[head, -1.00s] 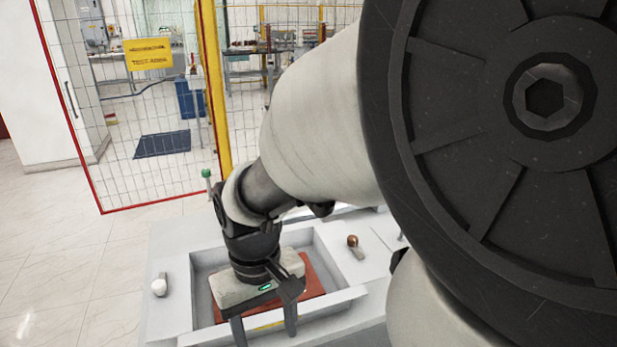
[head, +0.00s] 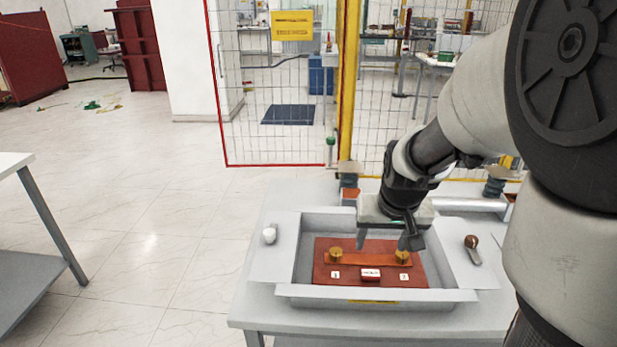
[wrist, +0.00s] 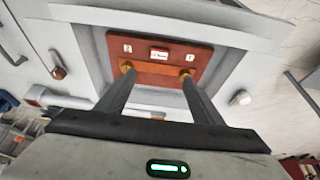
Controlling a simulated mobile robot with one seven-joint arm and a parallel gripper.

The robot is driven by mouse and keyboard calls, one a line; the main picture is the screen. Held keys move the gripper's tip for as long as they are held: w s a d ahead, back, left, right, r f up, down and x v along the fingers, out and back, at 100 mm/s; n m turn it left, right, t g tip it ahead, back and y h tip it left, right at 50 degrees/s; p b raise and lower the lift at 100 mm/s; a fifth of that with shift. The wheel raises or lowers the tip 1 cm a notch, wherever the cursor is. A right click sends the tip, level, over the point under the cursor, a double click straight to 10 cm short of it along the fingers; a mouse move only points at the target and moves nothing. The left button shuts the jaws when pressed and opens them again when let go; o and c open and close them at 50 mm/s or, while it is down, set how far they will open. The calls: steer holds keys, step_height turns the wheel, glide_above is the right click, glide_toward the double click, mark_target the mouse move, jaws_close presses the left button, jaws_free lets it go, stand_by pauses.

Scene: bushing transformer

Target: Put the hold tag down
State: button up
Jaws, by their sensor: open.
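A small red-and-white tag (head: 370,274), which looks like the hold tag, lies on the front part of the red-brown panel (head: 320,264) inside the grey tray, between two small white number plates. The tag also shows in the wrist view (wrist: 159,54). My gripper (head: 387,244) is open and empty above the panel, apart from the tag. In the wrist view its two fingers (wrist: 157,74) are spread wide, with their tips near two brass studs (wrist: 186,73) and the tag beyond them.
The grey tray (head: 375,295) has raised walls and stands on a grey table. A white knob (head: 269,234) is on its left flange and a brown-knobbed handle (head: 472,247) on its right. A wire-mesh fence (head: 275,130) stands behind.

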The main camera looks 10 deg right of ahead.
steer(key=b, duration=0.4)
glide_toward(371, 273)
steer(key=shift+w+x, duration=0.2)
steer(key=shift+x, duration=1.05)
steer(key=x, duration=0.2)
steer(key=b+x, duration=0.1)
steer(key=x, duration=0.2)
steer(key=shift+s+f+b, duration=0.1)
steer(key=shift+s+b, duration=0.15)
steer(key=shift+b, duration=0.05)
steer(key=c, duration=1.2)
